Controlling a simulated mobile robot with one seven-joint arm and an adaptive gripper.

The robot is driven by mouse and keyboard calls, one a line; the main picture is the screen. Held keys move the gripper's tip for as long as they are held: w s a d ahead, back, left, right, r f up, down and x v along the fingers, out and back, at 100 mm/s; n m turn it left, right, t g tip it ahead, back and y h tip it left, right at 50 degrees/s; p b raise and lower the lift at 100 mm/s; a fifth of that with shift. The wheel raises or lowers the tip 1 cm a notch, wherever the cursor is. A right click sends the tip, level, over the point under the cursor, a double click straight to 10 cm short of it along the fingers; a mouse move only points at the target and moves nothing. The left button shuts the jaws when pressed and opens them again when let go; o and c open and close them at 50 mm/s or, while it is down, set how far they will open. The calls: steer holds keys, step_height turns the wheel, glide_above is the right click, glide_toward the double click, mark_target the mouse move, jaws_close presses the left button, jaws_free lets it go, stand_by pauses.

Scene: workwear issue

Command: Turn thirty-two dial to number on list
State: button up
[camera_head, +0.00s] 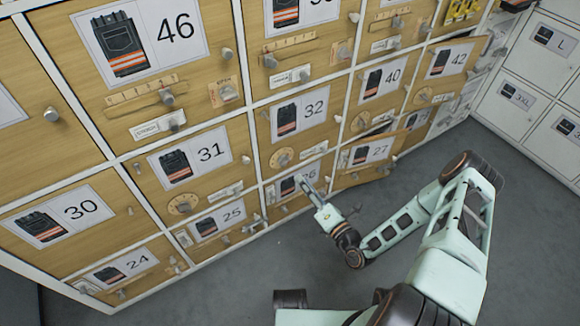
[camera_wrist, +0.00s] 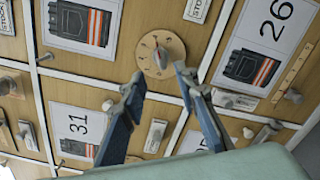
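The wooden door numbered 32 (camera_head: 302,113) carries a round tan dial (camera_head: 282,158) near its lower left corner. In the wrist view this dial (camera_wrist: 162,56) has a grey knob with a reddish mark at its centre and small marks around its rim, too small to read. My gripper (camera_head: 303,180) is in front of the lockers, near the door numbered 26, below the dial. In the wrist view my gripper (camera_wrist: 160,78) is open and empty. Its two fingertips point toward the dial, one to each side below it, apparently short of it. I see no list in either view.
Door 31 (camera_head: 200,155) has a similar dial (camera_head: 184,203) at left. Door 26 (camera_wrist: 262,40) has a slider and knobs. Door 27 (camera_head: 375,155) seems slightly ajar beside my arm. White lockers (camera_head: 520,100) stand at right. The grey floor (camera_head: 240,275) is clear.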

mark_target(287, 163)
steer(key=b+x, duration=0.2)
steer(key=x, duration=0.8)
steer(key=shift+a, duration=0.1)
steer(key=shift+c, duration=0.6)
jaws_close()
